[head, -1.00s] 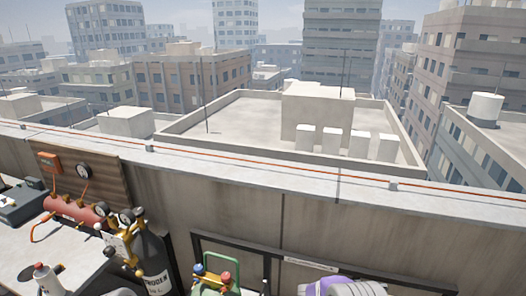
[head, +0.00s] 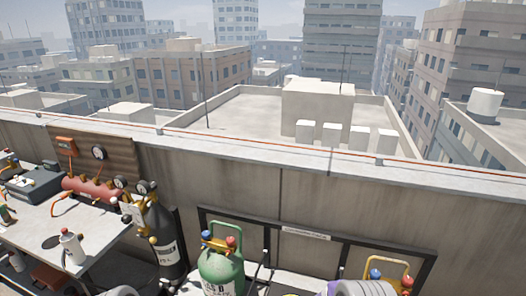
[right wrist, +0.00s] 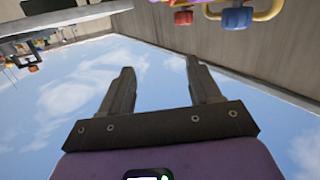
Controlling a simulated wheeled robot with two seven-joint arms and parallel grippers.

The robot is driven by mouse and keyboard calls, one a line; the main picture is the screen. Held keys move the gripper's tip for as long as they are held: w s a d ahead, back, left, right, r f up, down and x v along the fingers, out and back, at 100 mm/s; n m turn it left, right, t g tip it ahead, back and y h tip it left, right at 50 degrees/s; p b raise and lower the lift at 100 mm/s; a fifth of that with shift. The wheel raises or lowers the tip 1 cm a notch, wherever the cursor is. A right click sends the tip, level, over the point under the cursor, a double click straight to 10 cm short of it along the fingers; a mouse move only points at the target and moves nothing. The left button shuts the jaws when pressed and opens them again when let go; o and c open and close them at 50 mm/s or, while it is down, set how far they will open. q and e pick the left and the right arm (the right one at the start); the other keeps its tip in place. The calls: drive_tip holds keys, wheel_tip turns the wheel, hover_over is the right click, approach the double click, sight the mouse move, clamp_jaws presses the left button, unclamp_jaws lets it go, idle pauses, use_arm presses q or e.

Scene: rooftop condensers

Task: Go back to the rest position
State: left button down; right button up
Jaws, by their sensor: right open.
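My right gripper (right wrist: 160,68) shows in the right wrist view. Its two dark fingers stand apart with nothing between them. A blue, cloud-patterned area lies behind the fingers. In the head view only a purple and grey part of my right arm (head: 360,288) shows at the bottom edge, and its fingers are out of the picture. My left gripper is not visible in either view.
A green cylinder (head: 220,272), a dark cylinder (head: 166,245) and a yellow-handled one (head: 398,268) stand by the parapet wall (head: 350,212). The workbench (head: 103,232) at left carries a white bottle (head: 71,249) and a red manifold (head: 92,189).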

drive_tip(key=s+a+f+n+t+y+b, duration=0.1)
drive_tip(key=s+a+f+n+y, duration=0.2)
drive_tip(key=f, duration=0.5)
drive_tip(key=s+a+f+n+t+y+b, duration=0.1)
drive_tip(key=a+f+n+y+b, duration=0.1)
drive_tip(key=a+f+y, duration=0.4)
drive_tip(key=s+a+f+n+t+y+b, duration=0.1)
drive_tip(key=s+a+f+n+y, duration=0.2)
drive_tip(key=f, duration=0.6)
drive_tip(key=s+a+f+n+g+y+b, duration=0.1)
drive_tip(key=s+a+f+n+g+y, duration=0.1)
drive_tip(key=s+a, duration=0.4)
drive_tip(key=s+a+f+n+g+y+b, duration=0.2)
drive_tip(key=s+a+y, duration=0.4)
drive_tip(key=s, duration=0.5)
drive_tip(key=shift+s+a+f+g, duration=0.35)
drive_tip(key=shift+f+g, duration=0.25)
drive_tip(key=shift+g, duration=0.3)
